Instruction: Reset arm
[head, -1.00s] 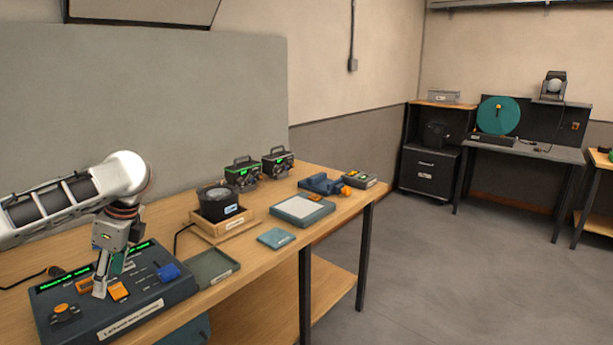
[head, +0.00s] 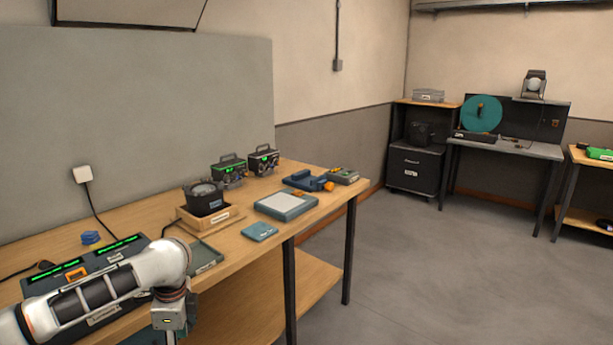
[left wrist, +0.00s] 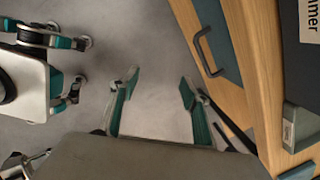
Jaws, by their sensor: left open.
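The dark fader console (head: 100,260) lies on the wooden table at the lower left of the head view, with green lit displays and an orange cap (head: 76,273). My left arm crosses in front of it and hides most of its faders. My left gripper is off the table's front edge; its fingers are below the head view. In the left wrist view, my left gripper (left wrist: 158,82) is open and empty, its two teal-padded fingers apart over the grey floor, beside the table edge.
The table (head: 160,210) also holds a black round device (head: 206,198) in a wooden tray, a grey-topped pad (head: 286,205), a small teal block (head: 259,231) and two black boxes with handles. A blue round item (head: 90,238) lies behind the console. Open floor is at right.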

